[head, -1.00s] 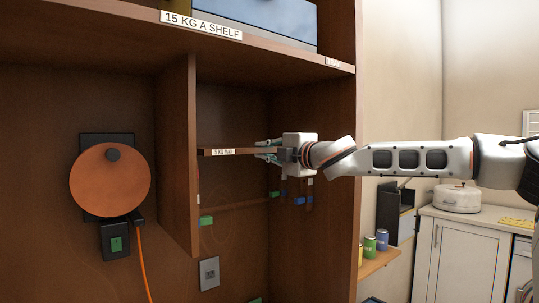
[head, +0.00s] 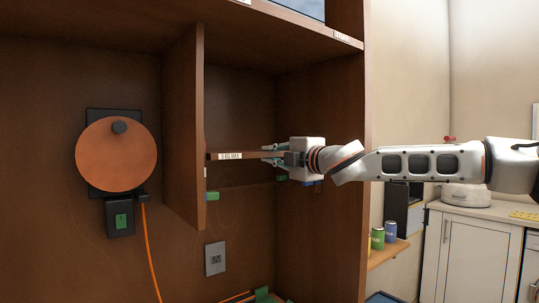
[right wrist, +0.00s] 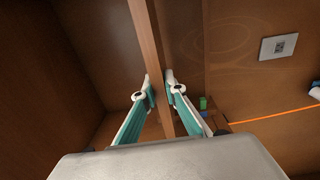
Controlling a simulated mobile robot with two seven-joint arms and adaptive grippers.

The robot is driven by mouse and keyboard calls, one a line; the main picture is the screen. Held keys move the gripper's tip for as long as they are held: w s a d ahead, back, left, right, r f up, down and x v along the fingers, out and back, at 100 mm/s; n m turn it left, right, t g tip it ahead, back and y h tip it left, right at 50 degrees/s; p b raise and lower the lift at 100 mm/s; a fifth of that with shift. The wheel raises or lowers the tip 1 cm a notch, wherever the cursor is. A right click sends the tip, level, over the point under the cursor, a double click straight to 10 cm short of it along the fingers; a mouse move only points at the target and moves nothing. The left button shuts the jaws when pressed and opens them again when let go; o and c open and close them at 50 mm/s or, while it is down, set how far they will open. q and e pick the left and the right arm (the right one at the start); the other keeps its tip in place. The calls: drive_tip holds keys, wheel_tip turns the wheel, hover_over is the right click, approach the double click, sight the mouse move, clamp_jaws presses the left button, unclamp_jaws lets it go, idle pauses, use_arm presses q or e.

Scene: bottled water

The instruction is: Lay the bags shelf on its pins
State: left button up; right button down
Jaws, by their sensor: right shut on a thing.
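The bags shelf is a thin brown board (head: 238,155) with a white "5 KG MAX" label on its front edge. It lies roughly level inside the right bay of the wooden cabinet. My right gripper (head: 272,154) is shut on its right part, one finger above and one below. The right wrist view shows the board (right wrist: 151,45) between both fingers (right wrist: 160,90). A green pin (head: 212,196) is on the divider below the board, with a visible gap. Another green pin (head: 282,178) and a blue one (head: 312,183) show near my gripper. My left gripper is out of view.
The divider (head: 184,130) bounds the bay on the left and the cabinet side wall (head: 330,230) on the right. A top shelf (head: 270,40) runs above. An orange reel (head: 116,155) hangs left of the divider. A socket plate (head: 215,258) is lower on the back.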

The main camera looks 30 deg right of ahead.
drive_tip(key=shift+f+b, duration=0.5)
drive_tip(key=shift+f, duration=0.35)
use_arm(q)
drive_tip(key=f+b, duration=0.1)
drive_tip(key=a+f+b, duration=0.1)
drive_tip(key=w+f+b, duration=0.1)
drive_tip(key=b, duration=0.1)
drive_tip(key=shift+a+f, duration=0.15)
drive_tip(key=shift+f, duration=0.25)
use_arm(e)
wheel_tip(320, 180, down, 6)
drive_tip(key=shift+r, duration=0.2)
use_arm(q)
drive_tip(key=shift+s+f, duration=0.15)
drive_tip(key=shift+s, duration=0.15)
use_arm(e)
drive_tip(key=c, duration=2)
unclamp_jaws()
